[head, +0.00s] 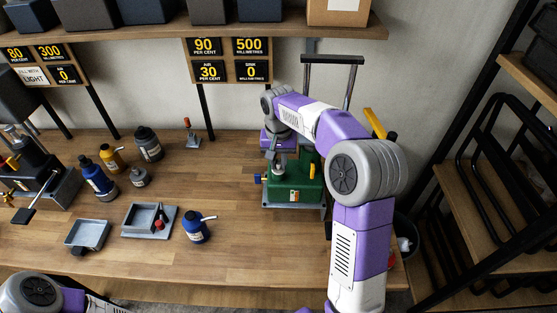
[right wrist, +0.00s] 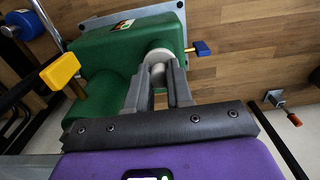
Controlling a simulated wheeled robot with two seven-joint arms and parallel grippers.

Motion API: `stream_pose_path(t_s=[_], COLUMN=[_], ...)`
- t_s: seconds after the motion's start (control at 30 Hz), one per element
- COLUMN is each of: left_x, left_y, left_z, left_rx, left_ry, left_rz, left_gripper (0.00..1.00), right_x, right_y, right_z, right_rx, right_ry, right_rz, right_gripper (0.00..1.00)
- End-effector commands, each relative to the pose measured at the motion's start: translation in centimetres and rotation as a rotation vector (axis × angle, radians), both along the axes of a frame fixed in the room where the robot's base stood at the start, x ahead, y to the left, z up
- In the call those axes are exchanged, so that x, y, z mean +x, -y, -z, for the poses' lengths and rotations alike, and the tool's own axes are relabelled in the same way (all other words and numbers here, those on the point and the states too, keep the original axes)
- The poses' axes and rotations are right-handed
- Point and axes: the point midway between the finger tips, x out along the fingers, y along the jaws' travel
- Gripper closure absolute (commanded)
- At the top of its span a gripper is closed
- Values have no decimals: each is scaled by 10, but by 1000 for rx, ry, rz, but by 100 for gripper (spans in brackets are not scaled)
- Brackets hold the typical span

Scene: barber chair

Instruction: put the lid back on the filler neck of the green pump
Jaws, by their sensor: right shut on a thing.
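The green pump (head: 308,187) stands on the bench right of centre and fills the upper left of the right wrist view (right wrist: 95,55). My right gripper (head: 278,161) points down over its left part. In the right wrist view the gripper's fingers (right wrist: 160,82) are shut on a pale round lid (right wrist: 158,56) at the pump's edge. The fingers hide part of the lid and the filler neck beneath it. I cannot tell whether the lid touches the neck or sits just above it. My left gripper is out of view; only part of my left arm shows at the lower left.
The pump has a blue tap (right wrist: 202,48) and a yellow handle (right wrist: 61,71). A small stand with a red tip (head: 192,135) is left of my gripper. Bottles (head: 97,178) and grey trays (head: 151,219) fill the left bench. A shelf with signs (head: 228,60) hangs behind.

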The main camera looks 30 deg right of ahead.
Motion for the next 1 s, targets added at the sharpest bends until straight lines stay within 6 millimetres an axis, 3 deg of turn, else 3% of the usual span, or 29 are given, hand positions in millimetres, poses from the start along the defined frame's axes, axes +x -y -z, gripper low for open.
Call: stream_pose_path(t_s=[0.47, 0.5, 0.67, 0.87, 1.0], left_x=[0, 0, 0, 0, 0], left_y=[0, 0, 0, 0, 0], left_z=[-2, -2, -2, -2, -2], left_rx=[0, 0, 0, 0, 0], left_ry=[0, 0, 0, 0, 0], left_rz=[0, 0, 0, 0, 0], left_gripper=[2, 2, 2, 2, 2], right_x=[0, 0, 0, 0, 0], right_y=[0, 0, 0, 0, 0], right_z=[0, 0, 0, 0, 0], right_rx=[0, 0, 0, 0, 0], right_ry=[0, 0, 0, 0, 0], right_rz=[0, 0, 0, 0, 0], right_gripper=[100, 75, 50, 49, 29])
